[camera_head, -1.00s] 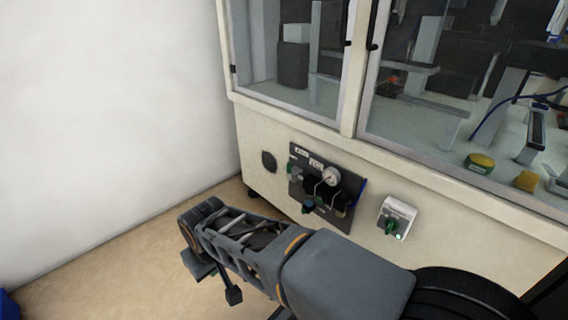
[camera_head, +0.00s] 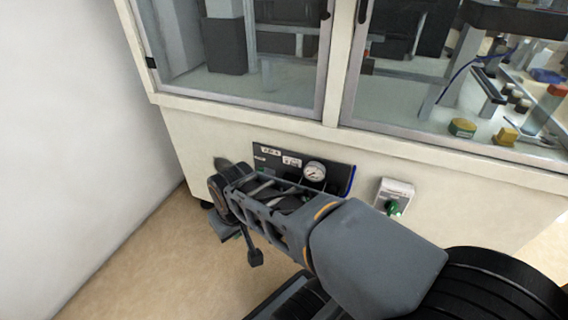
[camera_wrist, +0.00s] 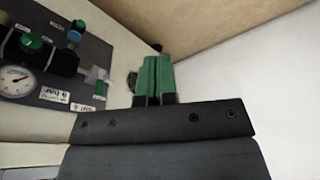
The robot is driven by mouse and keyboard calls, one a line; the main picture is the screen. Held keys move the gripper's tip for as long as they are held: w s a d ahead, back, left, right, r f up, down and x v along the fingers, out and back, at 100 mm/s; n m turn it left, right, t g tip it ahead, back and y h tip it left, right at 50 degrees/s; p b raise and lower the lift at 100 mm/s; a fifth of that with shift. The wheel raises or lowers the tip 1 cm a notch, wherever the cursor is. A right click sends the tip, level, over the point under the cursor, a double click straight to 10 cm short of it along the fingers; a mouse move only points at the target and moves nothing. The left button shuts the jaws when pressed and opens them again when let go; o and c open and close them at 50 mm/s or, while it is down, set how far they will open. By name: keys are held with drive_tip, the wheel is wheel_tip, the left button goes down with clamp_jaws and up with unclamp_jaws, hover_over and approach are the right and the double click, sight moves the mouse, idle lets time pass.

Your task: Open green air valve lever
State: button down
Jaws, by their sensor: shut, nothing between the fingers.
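The dark air panel (camera_wrist: 70,60) fills the left of the wrist view. A small pale and green fitting (camera_wrist: 97,80) at its right edge looks like the green air valve lever; its exact position is hard to tell. My gripper (camera_wrist: 156,62) has green fingers, shut together and empty. It is to the right of the fitting in the wrist view, apart from it in the picture.
The panel carries a pressure gauge (camera_wrist: 17,80), a green knob (camera_wrist: 32,43) and a blue knob (camera_wrist: 75,32). A switch box with a green knob (camera_head: 393,197) is on the cabinet (camera_head: 450,185) to the right. A white wall (camera_head: 70,130) stands at left; floor is clear between.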

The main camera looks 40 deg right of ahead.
drive_tip(key=shift+w, duration=0.2)
drive_tip(key=shift+r, duration=0.1)
drive_tip(key=w+d+r+m+y+p, duration=0.1)
drive_tip(key=w+d+r+m+p, duration=0.45)
drive_tip(key=w+d, duration=0.35)
drive_tip(key=d+r+m+p, duration=0.1)
drive_tip(key=d+m, duration=0.1)
drive_tip(key=d, duration=0.4)
drive_tip(key=w+d+r+m+p, duration=0.1)
drive_tip(key=d+m, duration=0.1)
drive_tip(key=d, duration=0.4)
drive_tip(key=w+d+r+m+t+y+p, duration=0.1)
drive_tip(key=d+m+p, duration=0.1)
drive_tip(key=d, duration=0.4)
drive_tip(key=shift+d+r+m, duration=0.1)
drive_tip(key=shift+m, duration=0.35)
drive_tip(key=b+x, duration=0.3)
drive_tip(key=x, duration=0.7)
drive_tip(key=b+x, duration=0.4)
drive_tip(key=x, duration=0.6)
drive_tip(key=shift+w, duration=0.25)
